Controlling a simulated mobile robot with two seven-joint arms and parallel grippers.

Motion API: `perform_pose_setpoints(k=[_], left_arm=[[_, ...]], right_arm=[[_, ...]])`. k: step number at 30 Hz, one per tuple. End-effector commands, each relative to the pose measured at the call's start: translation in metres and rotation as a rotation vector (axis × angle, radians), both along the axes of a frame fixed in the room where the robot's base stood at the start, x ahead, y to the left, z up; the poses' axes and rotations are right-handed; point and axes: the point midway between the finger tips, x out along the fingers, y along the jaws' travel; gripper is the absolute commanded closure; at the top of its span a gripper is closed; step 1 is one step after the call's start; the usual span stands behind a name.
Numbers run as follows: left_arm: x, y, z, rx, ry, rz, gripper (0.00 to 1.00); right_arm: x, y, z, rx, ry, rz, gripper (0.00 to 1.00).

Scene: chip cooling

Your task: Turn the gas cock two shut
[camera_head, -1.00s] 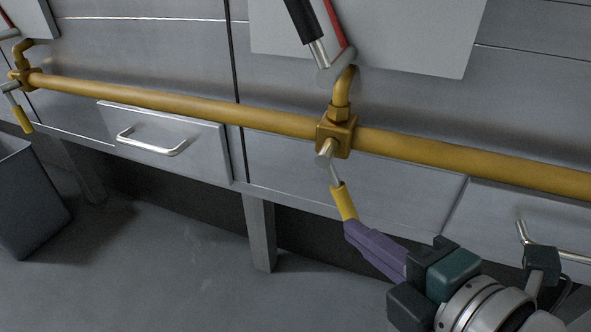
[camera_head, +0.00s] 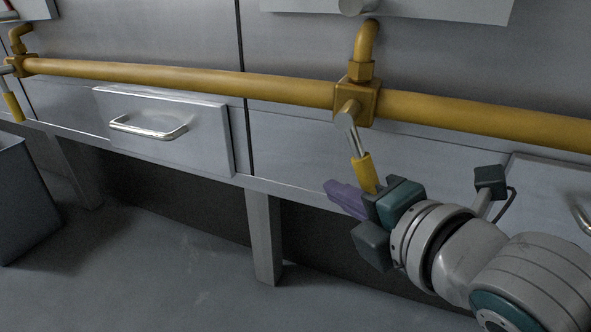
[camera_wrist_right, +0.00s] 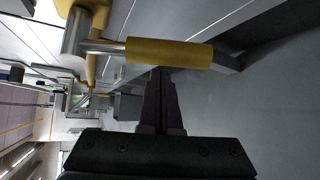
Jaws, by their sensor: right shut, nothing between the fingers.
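A brass gas cock (camera_head: 357,102) sits on the yellow pipe, right of centre in the head view. Its lever hangs down, leaning slightly right, and ends in a yellow grip (camera_head: 365,172). In the right wrist view the yellow grip (camera_wrist_right: 168,52) lies across the picture just beyond the fingertips. My right gripper (camera_head: 330,186) is shut and empty. Its purple fingers are at the grip's lower end and point left past it; I cannot tell whether they touch. Another cock (camera_head: 14,66) with a yellow-handled lever is at the far left. No number shows on either. My left gripper is not in view.
The yellow pipe (camera_head: 180,77) runs along the metal counter front. A drawer with a bar handle (camera_head: 148,128) is at left, and another drawer (camera_head: 545,185) is at right, behind my arm. A grey bin (camera_head: 25,200) stands at lower left. The floor between is clear.

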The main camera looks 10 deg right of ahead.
Motion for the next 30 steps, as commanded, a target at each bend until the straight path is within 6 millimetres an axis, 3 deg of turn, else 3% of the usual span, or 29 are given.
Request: perform_pose_setpoints(k=[6, 18, 30], left_arm=[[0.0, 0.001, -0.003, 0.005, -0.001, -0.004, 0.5], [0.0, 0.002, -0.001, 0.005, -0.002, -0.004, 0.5], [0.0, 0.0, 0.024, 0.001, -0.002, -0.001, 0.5]], right_arm=[[-0.006, -0.015, 0.008, 0.001, 0.0, -0.001, 1.0], [-0.007, -0.017, 0.009, 0.0, 0.002, -0.001, 1.0], [-0.01, -0.021, 0.014, -0.058, 0.038, -0.001, 1.0]])
